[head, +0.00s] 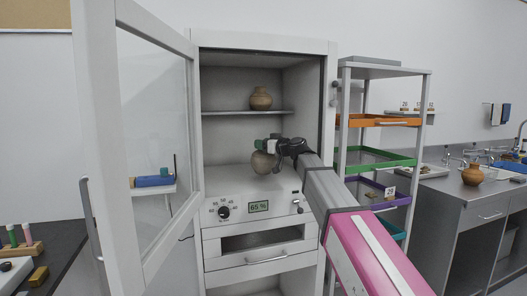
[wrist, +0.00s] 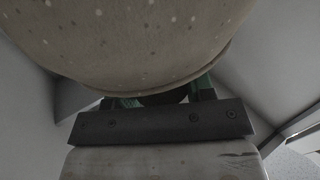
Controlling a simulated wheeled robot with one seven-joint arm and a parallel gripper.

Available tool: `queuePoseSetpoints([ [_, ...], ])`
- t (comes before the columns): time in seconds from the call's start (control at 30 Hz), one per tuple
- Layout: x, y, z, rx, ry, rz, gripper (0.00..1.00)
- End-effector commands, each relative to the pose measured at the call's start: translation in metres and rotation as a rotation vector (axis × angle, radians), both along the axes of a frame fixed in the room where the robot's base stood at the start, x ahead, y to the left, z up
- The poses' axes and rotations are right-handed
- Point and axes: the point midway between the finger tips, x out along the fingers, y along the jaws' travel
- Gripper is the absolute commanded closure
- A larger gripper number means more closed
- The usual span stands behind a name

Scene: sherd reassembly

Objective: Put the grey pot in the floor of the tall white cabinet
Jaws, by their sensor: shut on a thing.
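The grey pot (head: 262,163) is inside the tall white cabinet (head: 262,42), low in the compartment below the shelf. My gripper (head: 268,146) is shut on it near its top. In the wrist view the pot's speckled, grey-beige body (wrist: 130,40) fills the top of the picture, and my gripper (wrist: 160,97) shows green pads at its rim. The cabinet floor (head: 225,182) lies just under the pot. I cannot tell whether the pot touches the floor. The glass door (head: 158,75) stands open to the left.
A tan pot (head: 261,98) stands on the cabinet shelf (head: 230,112) above my gripper. The cabinet's right side wall is close to my arm. A rack with coloured trays (head: 385,120) stands to the right. The cabinet floor left of the pot is clear.

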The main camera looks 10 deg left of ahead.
Motion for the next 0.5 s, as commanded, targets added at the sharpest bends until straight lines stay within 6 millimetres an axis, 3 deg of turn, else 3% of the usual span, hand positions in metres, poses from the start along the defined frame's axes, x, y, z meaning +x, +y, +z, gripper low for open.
queuePoseSetpoints([
  [0.2,0.0,0.0,-0.025,0.0,0.0,-0.001,1.0],
  [0.5,0.0,0.0,-0.026,0.001,0.0,-0.001,1.0],
])
